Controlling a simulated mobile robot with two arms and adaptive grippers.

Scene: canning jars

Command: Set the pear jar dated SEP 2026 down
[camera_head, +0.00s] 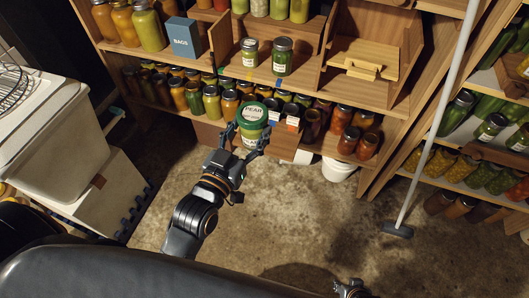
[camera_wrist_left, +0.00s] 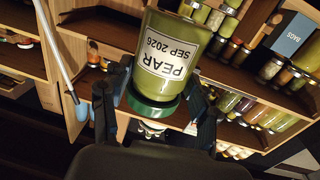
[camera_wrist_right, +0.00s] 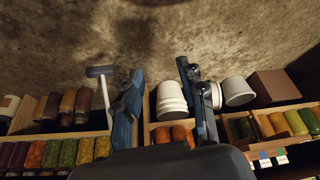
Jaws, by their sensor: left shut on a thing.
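The pear jar (camera_head: 252,138) has a green lid marked PEAR and yellow-green contents. It is held up in front of the shelving in the head view. In the left wrist view the pear jar (camera_wrist_left: 180,52) shows its label, PEAR SEP 2026, upside down in the picture. My left gripper (camera_head: 249,140) is shut on it, one finger on each side near the lid; its fingers also show in the left wrist view (camera_wrist_left: 158,105). My right gripper (camera_wrist_right: 163,100) is open and empty, its fingers spread; its arm barely shows at the head view's bottom edge.
Two green jars (camera_head: 283,57) and (camera_head: 249,52) stand on the middle shelf, with bare board around them. The lower shelf is crowded with jars. A broom (camera_head: 397,230) leans at right.

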